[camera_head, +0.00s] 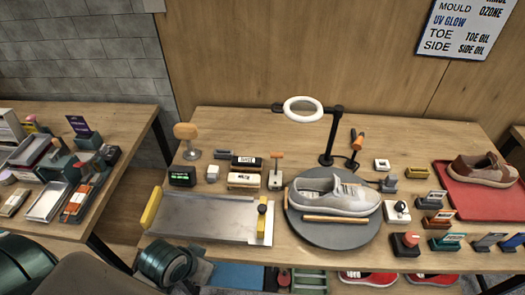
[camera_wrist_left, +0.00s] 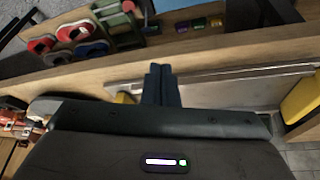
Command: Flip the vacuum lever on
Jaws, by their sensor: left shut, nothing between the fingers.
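A small pale box with an upright orange-topped lever (camera_head: 276,168) stands behind the turntable's left side in the head view. A metal plate (camera_head: 205,215) lies left of the turntable, with a yellow bar at its left end and a yellow-and-black fitting (camera_head: 262,210) at its right end. No label shows which of these is the vacuum lever. My left gripper (camera_wrist_left: 160,82) is shut and empty in the left wrist view, by the plate (camera_wrist_left: 225,90) and the table edge. My left arm shows low at the left in the head view, its fingertips unclear. My right gripper is not in view.
A grey sneaker (camera_head: 335,193) sits on the round dark turntable (camera_head: 335,233). A ring lamp (camera_head: 303,109) stands behind it. Several small boxes and tools crowd the right side. A brown sneaker (camera_head: 475,168) rests on a red mat (camera_head: 450,200).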

